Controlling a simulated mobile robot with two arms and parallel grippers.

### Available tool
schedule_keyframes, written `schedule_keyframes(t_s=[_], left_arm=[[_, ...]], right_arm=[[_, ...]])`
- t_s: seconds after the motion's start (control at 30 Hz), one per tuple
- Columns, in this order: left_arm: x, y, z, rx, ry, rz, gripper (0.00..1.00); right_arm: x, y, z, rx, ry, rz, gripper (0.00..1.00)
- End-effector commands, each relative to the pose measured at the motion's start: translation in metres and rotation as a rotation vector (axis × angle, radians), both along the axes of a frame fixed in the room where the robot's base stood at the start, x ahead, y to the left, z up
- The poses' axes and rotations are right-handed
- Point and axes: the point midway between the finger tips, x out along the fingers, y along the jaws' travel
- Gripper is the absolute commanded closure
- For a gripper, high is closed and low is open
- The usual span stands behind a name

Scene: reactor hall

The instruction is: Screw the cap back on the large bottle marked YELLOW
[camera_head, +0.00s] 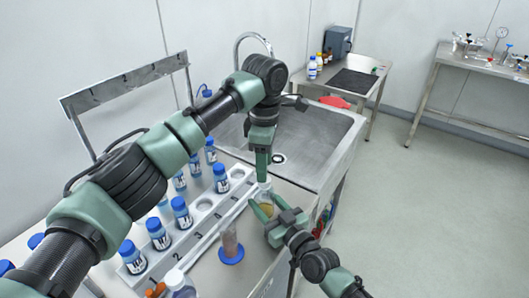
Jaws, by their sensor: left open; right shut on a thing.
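A small clear bottle with yellowish contents (267,208) stands at the sink-side end of the bench. My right gripper (265,209) is shut on its side. My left gripper (263,172) is open and points straight down just above the bottle, hiding its mouth. I cannot tell whether a cap is on the bottle or between the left fingers. No YELLOW marking is readable. Several blue-capped bottles with dark labels, one of them nearest the front (133,257), stand at the numbered white rack (205,240).
A white-capped bottle (178,284) is at the front edge. The steel sink (310,140) lies behind. A side table (345,82) and open floor are to the right.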

Motion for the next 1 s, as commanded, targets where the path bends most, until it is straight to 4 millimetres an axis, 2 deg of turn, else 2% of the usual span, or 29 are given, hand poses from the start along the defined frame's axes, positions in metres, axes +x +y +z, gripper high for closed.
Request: schedule_keyframes(t_s=[0.1,0.3,0.63,0.8,1.0], left_arm=[[0.000,0.001,-0.018,0.001,0.002,0.000,0.51],[0.000,0.000,-0.035,0.000,0.002,-0.001,0.51],[0.000,0.000,-0.038,0.000,0.001,-0.001,0.51],[0.000,0.000,-0.037,0.000,0.000,-0.001,0.98],[0.000,0.000,-0.037,0.000,0.000,-0.025,1.00]], right_arm=[[0.000,0.000,0.000,0.000,0.000,0.000,1.00],[0.000,0.000,0.000,0.000,0.000,0.000,1.00],[0.000,0.000,0.000,0.000,0.000,0.000,1.00],[0.000,0.000,0.000,0.000,0.000,0.000,1.00],[0.000,0.000,0.000,0.000,0.000,0.000,1.00]])
